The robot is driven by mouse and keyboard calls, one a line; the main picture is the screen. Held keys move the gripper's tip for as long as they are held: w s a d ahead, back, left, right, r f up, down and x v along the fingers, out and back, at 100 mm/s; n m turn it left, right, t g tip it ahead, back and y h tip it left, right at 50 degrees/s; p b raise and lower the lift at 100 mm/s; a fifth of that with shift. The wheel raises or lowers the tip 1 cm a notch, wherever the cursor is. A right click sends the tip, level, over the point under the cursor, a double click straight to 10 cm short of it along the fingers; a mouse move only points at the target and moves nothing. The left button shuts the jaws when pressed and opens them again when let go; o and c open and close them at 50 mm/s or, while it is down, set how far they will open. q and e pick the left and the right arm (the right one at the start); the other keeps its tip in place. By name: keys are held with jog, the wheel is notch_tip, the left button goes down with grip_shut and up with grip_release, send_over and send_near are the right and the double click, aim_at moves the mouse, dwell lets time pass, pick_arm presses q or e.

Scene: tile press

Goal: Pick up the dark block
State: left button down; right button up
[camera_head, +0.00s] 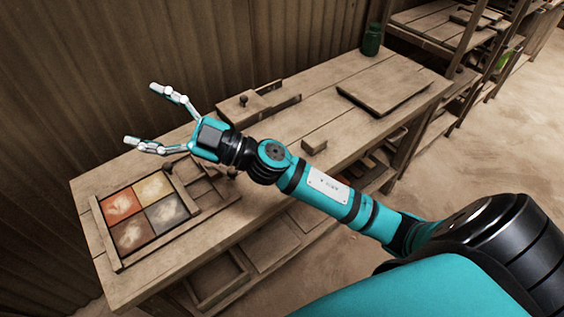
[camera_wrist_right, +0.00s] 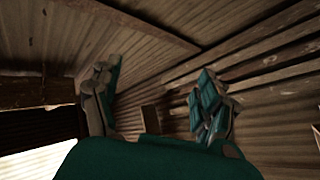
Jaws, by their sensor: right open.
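No block in the head view stands out clearly as the dark one. A small brown wooden block (camera_head: 314,143) lies near the bench's front edge, behind my right forearm. The darkest tile is a brown one (camera_head: 132,236) in the front left compartment of a wooden frame at the bench's left end. My right gripper (camera_head: 143,115) is open and empty, its fingers spread above the bench's back left part, near the wall. The right wrist view shows its two fingers (camera_wrist_right: 158,92) apart with nothing between them. My left gripper is out of view.
The frame (camera_head: 105,236) also holds orange (camera_head: 121,206), yellow (camera_head: 153,187) and grey (camera_head: 166,213) tiles. A wooden piece with a knob (camera_head: 262,101), a flat board (camera_head: 385,88) and a green jar (camera_head: 372,40) are on the bench. A corrugated wall (camera_head: 150,45) runs behind.

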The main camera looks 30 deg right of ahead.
jog(key=s+a+f+n+g, duration=0.2)
jog(key=a+f+n+g, duration=0.2)
jog(key=n+g, duration=0.55)
jog(key=w+d+f+g+h, duration=0.1)
jog(key=d+f+g+h, duration=0.3)
jog(key=d+f+h, duration=0.25)
jog(key=w+d+m+g+h, duration=0.15)
jog(key=d+m+h, duration=0.75)
jog(key=d, duration=1.5)
jog(key=shift+n+h, duration=0.75)
jog(key=shift+n, duration=0.2)
jog(key=f+p, duration=0.1)
jog(key=f, duration=1.1)
jog(key=shift+s+p, duration=0.2)
jog(key=shift+p, duration=0.15)
jog(key=shift+f+p, duration=0.7)
jog(key=shift+f, duration=2.05)
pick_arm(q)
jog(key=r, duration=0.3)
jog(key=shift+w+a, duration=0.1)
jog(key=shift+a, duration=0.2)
pick_arm(e)
jog(key=shift+r, duration=0.1)
jog(key=c, duration=1.3)
